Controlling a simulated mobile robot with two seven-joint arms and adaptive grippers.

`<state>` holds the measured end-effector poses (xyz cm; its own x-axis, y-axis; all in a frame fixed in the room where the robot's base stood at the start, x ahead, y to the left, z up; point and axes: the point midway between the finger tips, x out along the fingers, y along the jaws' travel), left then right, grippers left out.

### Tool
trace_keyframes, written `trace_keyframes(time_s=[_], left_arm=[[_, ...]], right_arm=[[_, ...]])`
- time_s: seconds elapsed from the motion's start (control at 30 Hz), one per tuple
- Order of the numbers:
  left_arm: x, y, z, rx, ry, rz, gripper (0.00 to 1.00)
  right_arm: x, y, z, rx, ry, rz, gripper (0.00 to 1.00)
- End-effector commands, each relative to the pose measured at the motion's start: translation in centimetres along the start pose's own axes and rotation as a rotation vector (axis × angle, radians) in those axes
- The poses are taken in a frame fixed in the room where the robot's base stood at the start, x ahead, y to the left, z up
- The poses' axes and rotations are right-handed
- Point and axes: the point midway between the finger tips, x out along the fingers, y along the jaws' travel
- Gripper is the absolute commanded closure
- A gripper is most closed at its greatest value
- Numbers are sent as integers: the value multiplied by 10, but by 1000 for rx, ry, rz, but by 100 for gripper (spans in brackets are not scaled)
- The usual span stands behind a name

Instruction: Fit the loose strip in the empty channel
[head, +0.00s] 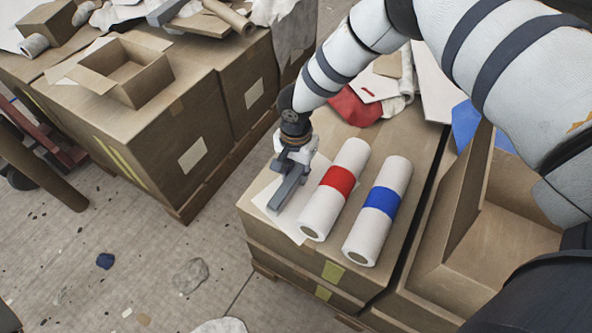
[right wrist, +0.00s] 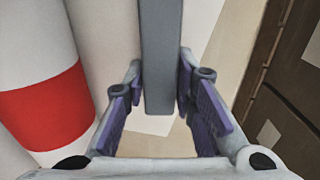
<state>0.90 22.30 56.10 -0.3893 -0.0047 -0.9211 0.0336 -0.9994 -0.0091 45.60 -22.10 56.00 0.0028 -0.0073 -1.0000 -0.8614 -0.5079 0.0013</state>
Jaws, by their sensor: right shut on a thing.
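My right gripper (head: 291,165) is shut on a grey strip (head: 281,196), a straight bar with a blunt end. In the right wrist view the strip (right wrist: 160,60) stands between the two purple-padded fingers (right wrist: 161,92) and runs up out of the picture. In the head view the strip is over a white sheet (head: 262,196) on a cardboard box; I cannot tell whether it touches the sheet. I cannot make out an empty channel in either view. My left gripper is not in view.
Beside the strip lie a white roll with a red band (head: 338,180) and one with a blue band (head: 381,201). An open carton (head: 480,245) stands to the right. Cluttered boxes (head: 150,120) stand at left, across a floor gap. Red cloth (head: 352,106) lies behind the rolls.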

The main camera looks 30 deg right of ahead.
Motion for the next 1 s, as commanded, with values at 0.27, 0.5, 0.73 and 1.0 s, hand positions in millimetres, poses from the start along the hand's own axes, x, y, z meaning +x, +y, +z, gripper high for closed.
trace_keyframes(time_s=[0.27, 0.5, 0.73, 1.0], left_arm=[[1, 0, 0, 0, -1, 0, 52], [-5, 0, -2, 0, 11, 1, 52], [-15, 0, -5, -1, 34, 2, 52], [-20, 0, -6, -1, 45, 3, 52]], right_arm=[[1, 0, 0, 0, -1, 2, 55], [-15, -1, 0, 1, 0, -3, 55], [-79, -2, -1, 2, 1, -7, 55], [-121, -1, 0, -6, 4, -4, 52]])
